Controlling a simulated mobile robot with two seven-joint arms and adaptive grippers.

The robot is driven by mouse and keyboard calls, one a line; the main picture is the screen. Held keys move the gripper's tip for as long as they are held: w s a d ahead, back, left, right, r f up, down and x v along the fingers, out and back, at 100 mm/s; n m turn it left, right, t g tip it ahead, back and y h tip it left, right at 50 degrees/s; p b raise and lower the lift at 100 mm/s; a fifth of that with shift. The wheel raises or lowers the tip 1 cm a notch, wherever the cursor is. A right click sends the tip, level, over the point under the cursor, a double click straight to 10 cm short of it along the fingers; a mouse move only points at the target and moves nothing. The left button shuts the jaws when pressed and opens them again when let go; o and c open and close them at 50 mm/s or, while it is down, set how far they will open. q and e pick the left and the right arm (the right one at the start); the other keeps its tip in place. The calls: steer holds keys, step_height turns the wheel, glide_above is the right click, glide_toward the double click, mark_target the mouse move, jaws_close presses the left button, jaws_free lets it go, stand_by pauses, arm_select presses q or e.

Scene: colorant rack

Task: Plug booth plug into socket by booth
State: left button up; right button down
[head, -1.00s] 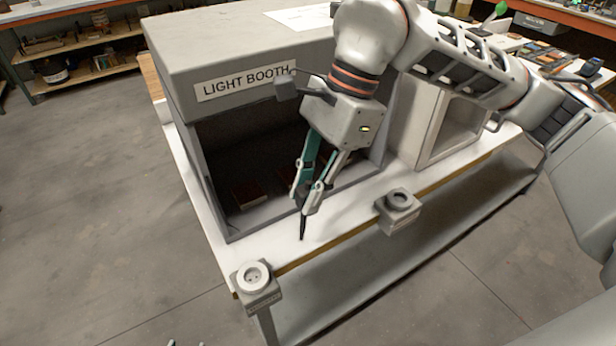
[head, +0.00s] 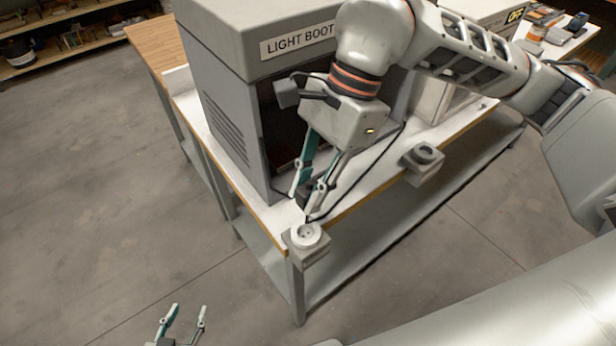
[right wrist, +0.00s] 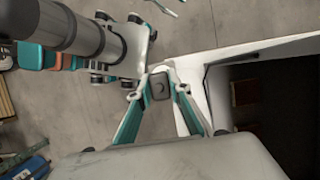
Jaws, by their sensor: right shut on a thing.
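My right gripper (head: 312,195) is shut on the dark booth plug (head: 309,217), mostly hidden by the fingers in the head view. A black cable (head: 372,165) runs from the plug toward the booth's right side. The plug's tip appears just above and behind the white round socket (head: 307,234) on a grey box at the table's near corner; I see no contact. In the right wrist view, a grey block (right wrist: 160,87) with a darker round centre shows between the fingers; I cannot tell if it is plug or socket box. My left gripper (head: 188,314) is open and empty, low over the floor.
The grey light booth (head: 228,125) stands on the white table, behind my right gripper. A second socket box (head: 423,161) sits farther right along the table's front edge. The floor at left is clear.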

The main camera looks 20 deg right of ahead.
steer(key=shift+s+a+f, duration=0.1)
steer(key=shift+s+a, duration=0.1)
steer(key=shift+a, duration=0.2)
arm_select(q)
steer(key=shift+w+a, duration=0.1)
steer(key=shift+a, duration=0.25)
arm_select(e)
steer(key=shift+f+b, duration=0.25)
steer(key=shift+b, duration=0.35)
step_height(320, 180, down, 4)
steer(key=b, duration=0.3)
steer(key=shift+r, duration=0.2)
arm_select(q)
step_height(320, 180, down, 7)
steer(key=s+b, duration=0.1)
arm_select(e)
steer(key=shift+f, duration=0.9)
arm_select(q)
steer(key=shift+s+f+g+b, duration=0.15)
steer(key=shift+s+f+b, duration=0.1)
steer(key=shift+f+b, duration=0.35)
steer(key=shift+s+f+g+b, duration=0.15)
steer(key=shift+s+f+b, duration=0.1)
steer(key=shift+f+b, duration=0.3)
arm_select(e)
steer(key=shift+f, duration=1.15)
steer(key=c, duration=1.8)
jaws_free()
